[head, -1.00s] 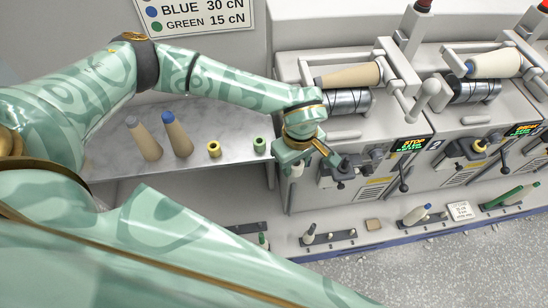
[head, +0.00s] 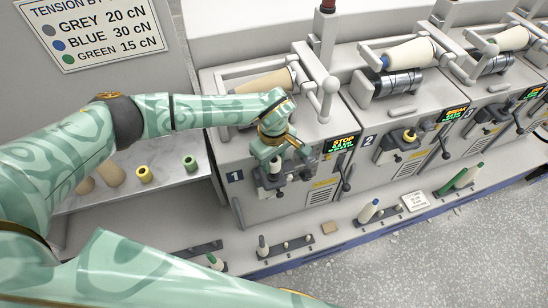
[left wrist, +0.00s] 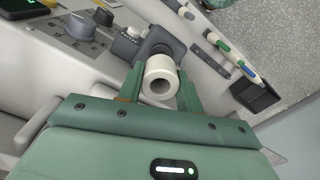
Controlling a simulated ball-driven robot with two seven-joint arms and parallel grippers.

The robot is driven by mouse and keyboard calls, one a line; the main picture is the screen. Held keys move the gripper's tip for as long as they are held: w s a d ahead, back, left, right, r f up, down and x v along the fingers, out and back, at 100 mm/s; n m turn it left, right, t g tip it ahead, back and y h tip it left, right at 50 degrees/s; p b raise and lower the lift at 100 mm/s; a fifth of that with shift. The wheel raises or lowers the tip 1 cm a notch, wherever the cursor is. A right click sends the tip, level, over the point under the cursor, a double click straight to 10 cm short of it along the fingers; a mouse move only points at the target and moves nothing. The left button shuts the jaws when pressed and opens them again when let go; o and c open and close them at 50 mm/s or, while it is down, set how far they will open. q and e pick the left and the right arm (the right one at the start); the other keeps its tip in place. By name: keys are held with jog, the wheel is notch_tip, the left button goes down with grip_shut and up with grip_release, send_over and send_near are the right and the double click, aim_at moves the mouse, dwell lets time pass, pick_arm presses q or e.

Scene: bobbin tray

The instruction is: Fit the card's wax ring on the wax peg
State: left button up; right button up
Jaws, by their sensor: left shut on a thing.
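My left gripper (head: 275,172) is at the front of machine unit 1 (head: 236,177). In the left wrist view, its two green fingers (left wrist: 160,92) are shut on a white wax ring (left wrist: 158,68), its hollow end facing the camera. A dark block of the unit (left wrist: 160,42) is right behind the ring. The wax peg of unit 1 is hidden behind ring and gripper, so I cannot tell whether the ring is around it. A small white card (head: 415,201) lies on the ledge, its print too small to read. My right gripper is not in view.
A yellow ring (head: 145,174) and a green ring (head: 189,162) stand on the shelf (head: 170,190) at left. Unit 2 (head: 372,165) has a yellow ring (head: 409,135) at its front. A lever (head: 346,175) is close right of the gripper. Bobbins stand along the ledge.

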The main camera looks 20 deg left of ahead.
aim_at(273, 168)
pick_arm(q)
jog(key=shift+f+b, duration=0.7)
jog(key=shift+f, duration=0.65)
jog(key=shift+r, duration=0.1)
jog(key=shift+f, duration=0.65)
jog(key=o, duration=0.7)
jog(key=shift+c, duration=0.2)
jog(key=shift+r, duration=0.1)
notch_tip(273, 168, up, 11)
jog(key=p, duration=0.8)
